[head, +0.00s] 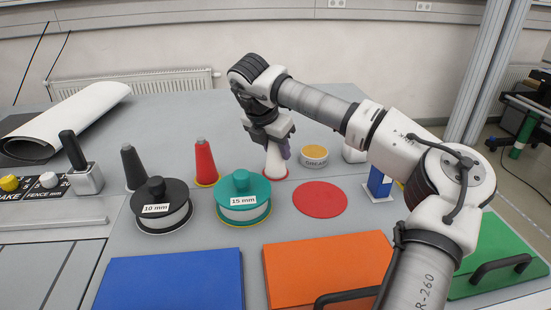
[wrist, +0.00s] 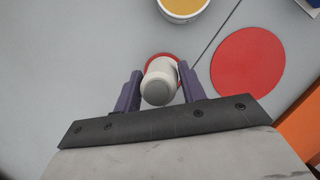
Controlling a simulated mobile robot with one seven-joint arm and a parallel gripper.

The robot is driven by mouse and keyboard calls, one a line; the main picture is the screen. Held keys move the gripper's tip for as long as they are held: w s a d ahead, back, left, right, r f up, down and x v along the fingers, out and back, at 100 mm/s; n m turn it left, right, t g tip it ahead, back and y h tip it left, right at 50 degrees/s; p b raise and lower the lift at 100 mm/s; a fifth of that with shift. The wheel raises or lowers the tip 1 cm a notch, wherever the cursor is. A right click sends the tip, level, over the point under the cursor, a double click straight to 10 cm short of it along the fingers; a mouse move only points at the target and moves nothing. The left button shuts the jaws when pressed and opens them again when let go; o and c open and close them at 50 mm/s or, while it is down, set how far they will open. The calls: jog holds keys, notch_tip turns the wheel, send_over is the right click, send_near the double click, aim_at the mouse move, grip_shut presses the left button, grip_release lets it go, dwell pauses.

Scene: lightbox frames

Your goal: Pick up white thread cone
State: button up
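The white thread cone (head: 274,162) stands on a red round base on the grey table. The wrist view shows the white cone (wrist: 159,88) from above, with its rounded top between my two purple fingers. My gripper (head: 279,146) points down over the cone's upper part in the head view. In the wrist view my gripper (wrist: 160,80) has one finger on each side of the cone, very close to it. I cannot tell whether both fingers touch it. The upper end of the cone is hidden by my gripper in the head view.
A yellow-topped tub (head: 314,156) and a flat red disc (head: 320,199) lie right of the cone. A red cone (head: 205,162) and a green 15 mm spool (head: 243,196) stand left. Blue (head: 170,280) and orange (head: 325,262) panels lie in front.

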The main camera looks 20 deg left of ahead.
jog(key=c, duration=0.4)
jog(key=shift+o, duration=0.2)
jog(key=shift+r, duration=0.15)
